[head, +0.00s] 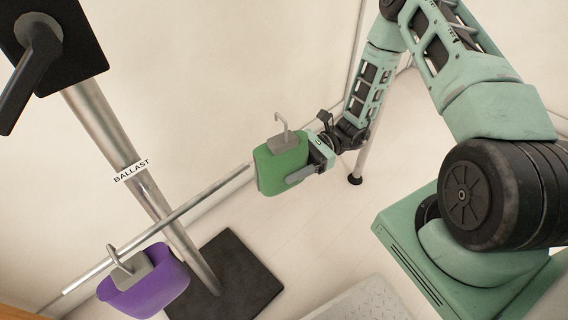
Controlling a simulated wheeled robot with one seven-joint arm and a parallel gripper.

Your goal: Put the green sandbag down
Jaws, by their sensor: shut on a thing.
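The green sandbag (281,168) is in the middle of the head view, with a grey block and a bent metal hook on its top. My gripper (312,163) is shut on it from the right, and one grey finger lies across its near face. The bag looks roughly upright. It covers part of the metal rail (207,194) behind it, and I cannot tell whether they touch. The hook's open end shows above the bag, with nothing visibly hanging in it. The finger on the far side is hidden.
A purple sandbag (148,287) with a similar hook is at the rail's lower left end. A metal post (134,177) labelled BALLAST rises from a black square base plate (237,277). A grey textured plate (366,304) lies at the bottom. Pale floor shows below the green bag.

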